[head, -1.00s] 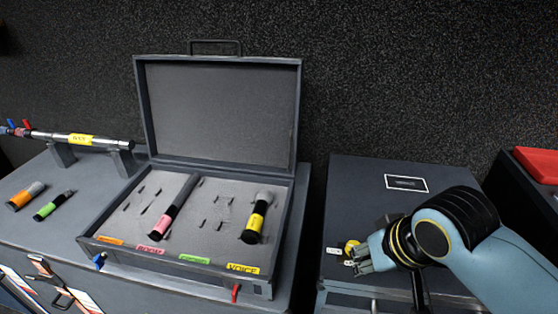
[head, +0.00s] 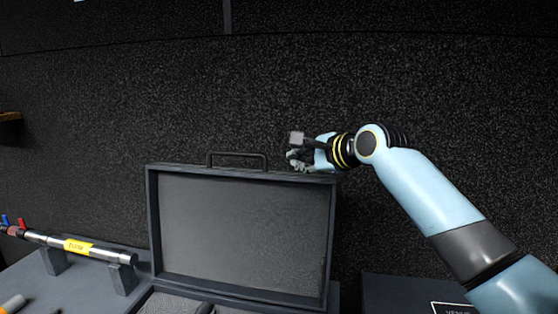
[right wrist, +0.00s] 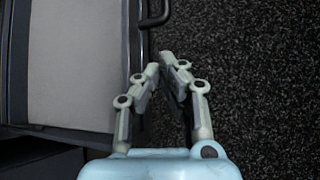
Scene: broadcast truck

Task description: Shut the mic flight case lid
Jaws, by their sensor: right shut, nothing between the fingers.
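The mic flight case lid (head: 243,230) stands open and upright in the head view, grey inside with a dark frame. Its handle (head: 238,155) sticks up from the top edge. My right gripper (head: 292,160) is shut and empty, at the lid's top edge near its right corner. In the right wrist view the fingers (right wrist: 163,65) lie just beside the lid's edge (right wrist: 134,60), with the handle (right wrist: 156,14) beyond them. I cannot tell whether they touch the lid. Only a strip of the case's foam (head: 170,304) shows at the bottom. My left gripper is not in view.
A silver tube with a yellow label (head: 76,247) rests on stands at the left. A dark case top (head: 395,290) with a framed label is at the lower right. A black speckled wall (head: 440,110) rises behind the lid.

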